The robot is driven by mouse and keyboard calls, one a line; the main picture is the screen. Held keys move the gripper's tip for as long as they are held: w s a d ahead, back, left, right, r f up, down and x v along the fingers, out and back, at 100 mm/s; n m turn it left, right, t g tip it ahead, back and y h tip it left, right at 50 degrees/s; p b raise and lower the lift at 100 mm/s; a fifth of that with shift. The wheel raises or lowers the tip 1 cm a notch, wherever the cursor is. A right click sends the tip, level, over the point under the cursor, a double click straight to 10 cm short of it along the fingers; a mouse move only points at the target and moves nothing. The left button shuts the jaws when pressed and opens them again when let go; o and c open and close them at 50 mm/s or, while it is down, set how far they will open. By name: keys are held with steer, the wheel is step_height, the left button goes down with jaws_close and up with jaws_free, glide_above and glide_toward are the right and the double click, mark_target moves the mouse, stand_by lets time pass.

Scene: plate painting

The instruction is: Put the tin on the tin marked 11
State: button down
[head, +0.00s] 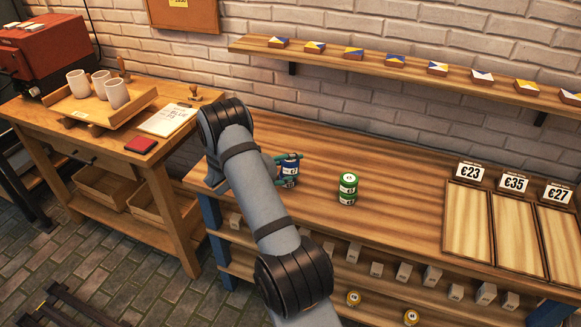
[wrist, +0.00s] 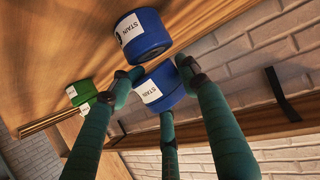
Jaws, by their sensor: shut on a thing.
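My gripper (head: 284,169) reaches in from the left and is shut on a blue tin (head: 291,164) with a white label. A second blue tin (head: 289,182) stands on the bench just below it. In the wrist view, my gripper's dark fingers (wrist: 162,84) close around the held blue tin (wrist: 166,84), marked STAIN. The other blue tin (wrist: 150,32) is close beside it there, also marked STAIN. I cannot tell whether the two touch. Their numbers are not readable, and my fingers partly cover the held tin.
Two green tins, an upper one (head: 348,179) and a lower one (head: 347,198), are stacked to the right. Farther right are wooden trays (head: 467,225) with price signs. A wall shelf (head: 400,72) runs behind. The bench between the green stack and trays is clear.

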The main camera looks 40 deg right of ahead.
steer(key=shift+s+a+f+b, duration=0.15)
steer(key=shift+s+f+b, duration=0.05)
steer(key=shift+f+b, duration=0.5)
steer(key=c, duration=1.4)
jaws_free()
steer(key=o, duration=0.3)
steer(key=shift+w+f, duration=0.15)
steer(key=o, duration=0.3)
steer(key=shift+w, duration=0.15)
steer(key=shift+r+p, duration=0.3)
